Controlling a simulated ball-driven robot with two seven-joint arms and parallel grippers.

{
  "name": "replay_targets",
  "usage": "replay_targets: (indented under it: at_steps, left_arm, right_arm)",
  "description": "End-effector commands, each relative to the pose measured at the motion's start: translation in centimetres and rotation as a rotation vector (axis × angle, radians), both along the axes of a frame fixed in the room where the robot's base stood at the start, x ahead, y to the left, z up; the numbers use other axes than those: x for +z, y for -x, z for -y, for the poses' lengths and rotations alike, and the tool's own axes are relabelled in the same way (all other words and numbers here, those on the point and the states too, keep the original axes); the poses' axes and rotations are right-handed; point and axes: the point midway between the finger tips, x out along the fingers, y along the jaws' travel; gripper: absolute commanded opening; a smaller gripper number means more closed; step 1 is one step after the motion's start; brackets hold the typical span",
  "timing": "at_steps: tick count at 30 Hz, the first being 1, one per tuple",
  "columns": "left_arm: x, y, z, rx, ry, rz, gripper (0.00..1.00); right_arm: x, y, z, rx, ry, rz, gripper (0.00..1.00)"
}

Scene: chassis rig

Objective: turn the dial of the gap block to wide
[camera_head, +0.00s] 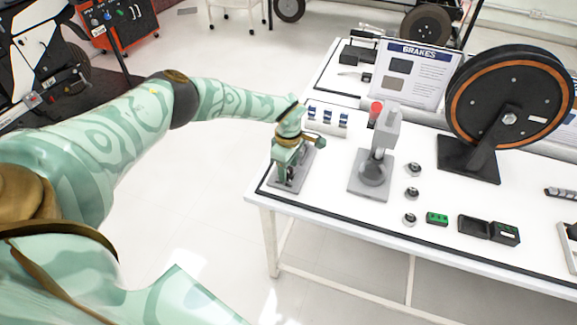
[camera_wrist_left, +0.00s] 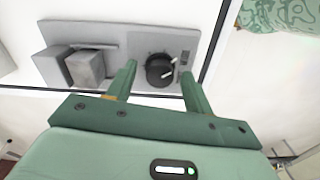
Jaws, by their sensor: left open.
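The gap block is a grey plate (camera_wrist_left: 135,40) with two grey blocks (camera_wrist_left: 85,67) and a black round dial (camera_wrist_left: 160,70) with a white pointer line. In the head view its plate (camera_head: 297,172) lies at the table's left front corner, mostly covered by my left gripper (camera_head: 289,172). In the left wrist view my left gripper (camera_wrist_left: 158,80) is open, with one green finger on each side of the dial. The dial's pointer points up and to the right. I cannot tell whether the fingers touch it. My right gripper is not in view.
A grey press-like fixture with a red knob (camera_head: 375,110) stands right of the gap block. A panel of blue switches (camera_head: 327,117) is behind it. A large black wheel (camera_head: 508,95) and a brakes board (camera_head: 412,75) stand farther back. Small round parts (camera_head: 412,193) lie to the right.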

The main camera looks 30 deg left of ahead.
Motion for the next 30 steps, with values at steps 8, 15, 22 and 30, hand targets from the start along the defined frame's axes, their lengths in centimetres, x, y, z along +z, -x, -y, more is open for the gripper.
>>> replay_targets:
  at_steps: [8, 15, 22, 30]
  left_arm:
    - [6.6, -0.1, -0.1, 0.001, 0.001, 0.007, 0.52]
    - [12.7, -0.1, 0.0, -0.001, 0.000, 0.006, 0.52]
    - [15.6, -0.1, 0.0, 0.000, 0.001, 0.003, 0.52]
    - [15.9, -0.1, 0.0, 0.000, 0.000, 0.001, 0.52]
  right_arm:
    - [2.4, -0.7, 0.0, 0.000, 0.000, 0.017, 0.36]
    - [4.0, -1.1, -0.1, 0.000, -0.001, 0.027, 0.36]
    - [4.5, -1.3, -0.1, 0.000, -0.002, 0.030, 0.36]
    - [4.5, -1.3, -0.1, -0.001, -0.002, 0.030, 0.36]
